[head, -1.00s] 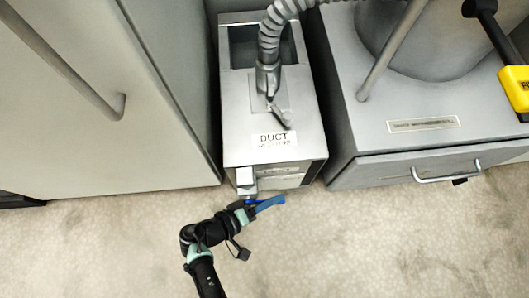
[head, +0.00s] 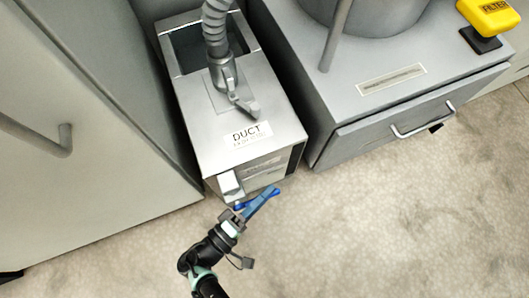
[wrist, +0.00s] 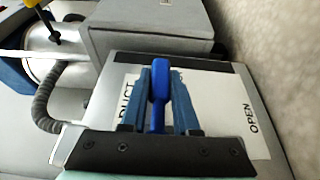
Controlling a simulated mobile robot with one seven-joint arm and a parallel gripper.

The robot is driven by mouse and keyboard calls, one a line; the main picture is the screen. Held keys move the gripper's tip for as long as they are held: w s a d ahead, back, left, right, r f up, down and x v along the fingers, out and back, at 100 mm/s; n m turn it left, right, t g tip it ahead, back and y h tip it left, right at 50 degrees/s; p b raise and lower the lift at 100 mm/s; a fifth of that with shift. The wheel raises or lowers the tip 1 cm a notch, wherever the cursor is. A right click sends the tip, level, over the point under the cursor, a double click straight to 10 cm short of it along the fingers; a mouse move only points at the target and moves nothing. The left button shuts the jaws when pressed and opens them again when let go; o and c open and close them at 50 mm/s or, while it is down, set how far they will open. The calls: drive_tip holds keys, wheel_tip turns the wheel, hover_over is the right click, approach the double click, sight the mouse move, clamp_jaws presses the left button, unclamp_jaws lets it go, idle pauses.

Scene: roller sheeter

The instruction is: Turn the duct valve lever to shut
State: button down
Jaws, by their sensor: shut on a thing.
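The duct box (head: 215,140) is a pale grey cabinet labelled DUCT, and its front faces my arm. A blue lever (wrist: 158,95) stands out from its front panel. In the wrist view my gripper (wrist: 160,72) has one blue-grey finger on each side of the lever and is shut on it. The word OPEN (wrist: 253,118) is printed on the panel to the right; the DUCT lettering is partly behind the left finger. In the head view my gripper (head: 264,195) is low at the box's front, and its fingers hide most of the lever.
A grey hose (head: 216,30) joins the box top beside a small grey handle (head: 242,104). A grey drawer unit (head: 400,90) stands close on the right, with a yellow FILTER block (head: 488,16). A pale cabinet (head: 90,190) is on the left. The floor (head: 400,220) in front is clear.

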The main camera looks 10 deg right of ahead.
drive_tip(key=shift+d+r, duration=0.1)
drive_tip(key=shift+d, duration=0.05)
drive_tip(key=c, duration=0.7)
unclamp_jaws()
drive_tip(key=shift+o, duration=0.2)
drive_tip(key=shift+a, duration=0.2)
drive_tip(key=shift+s+a, duration=0.2)
drive_tip(key=shift+a, duration=0.05)
drive_tip(key=b+v, duration=0.7)
drive_tip(key=v, duration=0.5)
drive_tip(key=shift+s, duration=0.1)
